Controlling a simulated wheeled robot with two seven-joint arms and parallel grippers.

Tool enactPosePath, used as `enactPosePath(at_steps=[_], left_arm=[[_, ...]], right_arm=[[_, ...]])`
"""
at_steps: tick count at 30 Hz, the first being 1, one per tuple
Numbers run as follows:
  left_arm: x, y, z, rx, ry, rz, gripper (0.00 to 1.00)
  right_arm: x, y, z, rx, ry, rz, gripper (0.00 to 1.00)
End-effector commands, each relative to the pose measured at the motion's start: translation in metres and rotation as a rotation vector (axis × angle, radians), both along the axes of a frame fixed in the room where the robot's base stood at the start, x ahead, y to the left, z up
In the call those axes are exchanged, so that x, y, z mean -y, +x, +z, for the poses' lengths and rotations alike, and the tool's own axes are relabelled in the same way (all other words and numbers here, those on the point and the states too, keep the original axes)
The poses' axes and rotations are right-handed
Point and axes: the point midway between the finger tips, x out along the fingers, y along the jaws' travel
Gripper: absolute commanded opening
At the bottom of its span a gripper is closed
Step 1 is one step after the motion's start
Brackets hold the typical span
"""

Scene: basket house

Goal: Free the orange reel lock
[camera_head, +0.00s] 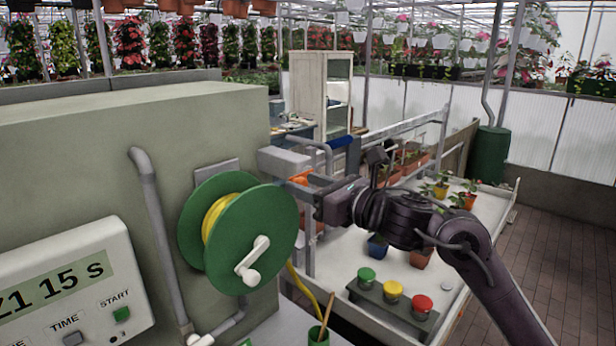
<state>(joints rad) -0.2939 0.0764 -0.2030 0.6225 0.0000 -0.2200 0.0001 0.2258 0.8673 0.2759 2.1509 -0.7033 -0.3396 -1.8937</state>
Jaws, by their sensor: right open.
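The green reel (265,215) with yellow line wound on it and a white crank (252,262) is mounted on the side of a grey-green cabinet. The orange reel lock (301,175) shows as a small orange piece just right of the reel, partly hidden by my gripper. My right gripper (297,183) reaches in from the right, with its fingers open at the orange piece. I cannot tell whether they touch it. My left gripper is not in view.
A timer panel (75,285) is at the left. A bench (345,245) below holds potted plants and a rack (392,308) with green, yellow and red tops.

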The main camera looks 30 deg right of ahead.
Motion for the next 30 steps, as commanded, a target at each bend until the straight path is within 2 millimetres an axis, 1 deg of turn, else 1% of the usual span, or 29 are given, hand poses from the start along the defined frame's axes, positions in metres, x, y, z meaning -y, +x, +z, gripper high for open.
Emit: enactPosePath(at_steps=[1, 3, 10, 20, 26, 30], left_arm=[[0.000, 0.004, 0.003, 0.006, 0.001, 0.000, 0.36], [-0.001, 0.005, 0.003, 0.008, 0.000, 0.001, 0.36], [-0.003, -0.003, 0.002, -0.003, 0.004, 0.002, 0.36], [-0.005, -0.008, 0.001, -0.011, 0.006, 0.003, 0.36], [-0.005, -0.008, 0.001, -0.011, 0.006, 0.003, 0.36], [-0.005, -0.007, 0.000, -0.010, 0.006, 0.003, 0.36]], right_arm=[[-0.001, 0.002, 0.001, 0.000, 0.001, 0.000, 0.43], [-0.001, 0.004, 0.000, -0.002, 0.000, 0.000, 0.43], [-0.001, 0.004, -0.001, -0.002, 0.000, -0.001, 0.43], [-0.002, 0.004, -0.001, -0.002, -0.001, 0.000, 0.00], [-0.001, 0.004, 0.000, -0.005, 0.009, -0.001, 0.00], [-0.001, 0.004, 0.002, -0.017, 0.046, -0.001, 0.00]])
